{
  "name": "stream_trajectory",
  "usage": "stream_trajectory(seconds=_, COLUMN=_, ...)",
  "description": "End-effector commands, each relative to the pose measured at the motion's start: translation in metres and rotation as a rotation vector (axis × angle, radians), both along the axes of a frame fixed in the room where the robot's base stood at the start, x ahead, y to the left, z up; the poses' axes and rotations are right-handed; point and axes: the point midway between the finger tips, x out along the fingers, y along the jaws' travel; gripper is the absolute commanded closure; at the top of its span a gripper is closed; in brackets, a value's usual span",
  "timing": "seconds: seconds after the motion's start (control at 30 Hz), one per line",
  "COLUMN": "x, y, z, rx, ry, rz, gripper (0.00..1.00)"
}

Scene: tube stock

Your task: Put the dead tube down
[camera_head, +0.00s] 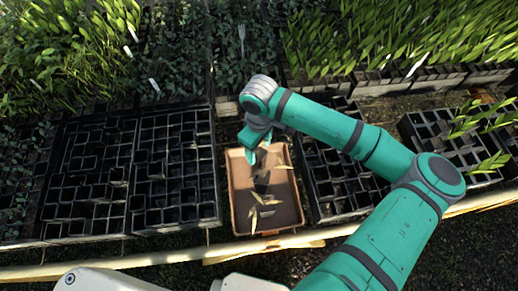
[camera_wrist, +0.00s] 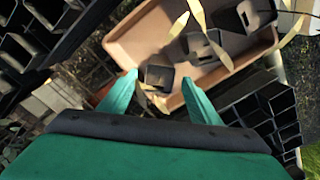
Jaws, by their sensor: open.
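My gripper (camera_head: 258,152) is open above the back part of the terracotta tray (camera_head: 234,196). In the wrist view its two teal fingers (camera_wrist: 160,80) stand apart, one on each side of a small black square tube (camera_wrist: 158,77) with dry brown leaf. That tube is tilted and lies near the tray's wall (camera_wrist: 128,42); I cannot tell whether it touches a finger. Two more black tubes with withered yellow leaves lie in the tray, one in the middle (camera_wrist: 203,47) and one farther off (camera_wrist: 254,14). In the head view my gripper partly hides the tubes.
Black cell racks, mostly empty, stand left (camera_head: 178,170) and right (camera_head: 340,183) of the tray, close to its sides. Green plants fill the back. A fork (camera_head: 241,38) stands among them. A pale wooden rail (camera_head: 160,262) runs along the front. Dry leaves (camera_head: 264,212) lie in the tray's front part.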

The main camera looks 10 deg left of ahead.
Motion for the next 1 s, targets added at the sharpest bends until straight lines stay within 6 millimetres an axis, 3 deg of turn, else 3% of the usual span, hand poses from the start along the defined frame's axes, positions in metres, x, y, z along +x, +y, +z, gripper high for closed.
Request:
stream_trajectory(seconds=0.3, x=0.001, y=0.000, z=0.064, rx=0.000, ry=-0.003, rz=0.003, gripper=0.43)
stream_trajectory(seconds=0.5, x=0.001, y=0.000, z=0.094, rx=0.000, ry=-0.001, rz=0.000, gripper=0.43)
stream_trajectory(seconds=0.7, x=0.001, y=0.000, z=0.108, rx=0.000, ry=0.000, rz=0.000, gripper=0.43)
stream_trajectory(seconds=1.0, x=0.001, y=0.000, z=0.110, rx=-0.001, ry=0.000, rz=0.000, gripper=0.43)
